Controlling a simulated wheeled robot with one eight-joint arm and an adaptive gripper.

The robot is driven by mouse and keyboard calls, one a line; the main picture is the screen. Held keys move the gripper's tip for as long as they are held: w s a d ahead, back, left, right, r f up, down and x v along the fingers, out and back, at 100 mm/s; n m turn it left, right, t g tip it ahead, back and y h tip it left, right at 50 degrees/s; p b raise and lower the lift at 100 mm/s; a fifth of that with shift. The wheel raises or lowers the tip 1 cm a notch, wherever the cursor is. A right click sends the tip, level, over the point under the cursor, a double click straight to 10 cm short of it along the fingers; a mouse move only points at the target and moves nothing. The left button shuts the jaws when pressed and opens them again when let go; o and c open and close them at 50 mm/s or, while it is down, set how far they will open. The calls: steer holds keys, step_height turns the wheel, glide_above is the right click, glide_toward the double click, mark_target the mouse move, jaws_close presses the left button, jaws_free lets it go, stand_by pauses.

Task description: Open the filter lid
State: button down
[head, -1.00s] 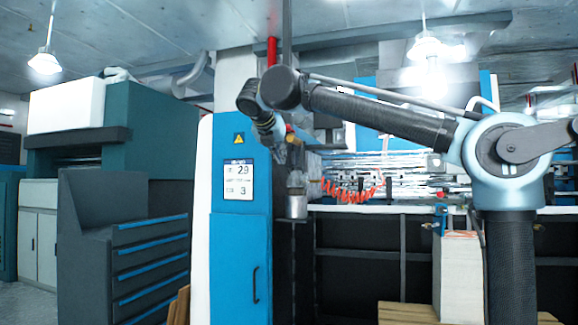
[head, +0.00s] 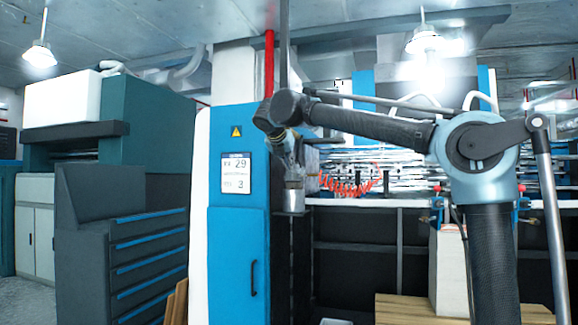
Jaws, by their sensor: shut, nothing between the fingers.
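A small grey metal cylinder (head: 294,198), which looks like the filter, stands beside the right edge of the blue cabinet. A separate lid on it cannot be made out at this size. My gripper (head: 296,170) points down just above the cylinder, shut and empty. Its dark fingers blend with the parts behind them, and I cannot tell whether they touch the top of the cylinder.
The tall blue cabinet (head: 239,220) stands close left of my gripper. A coiled red hose (head: 348,188) hangs to the right behind it. A dark drawer unit (head: 125,245) is further left. A pallet (head: 408,308) lies at the lower right.

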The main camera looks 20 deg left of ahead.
steer(key=shift+w+r, duration=0.1)
stand_by(0.3)
step_height(320, 180, up, 4)
steer(key=g, duration=0.2)
glide_above(293, 171)
stand_by(0.4)
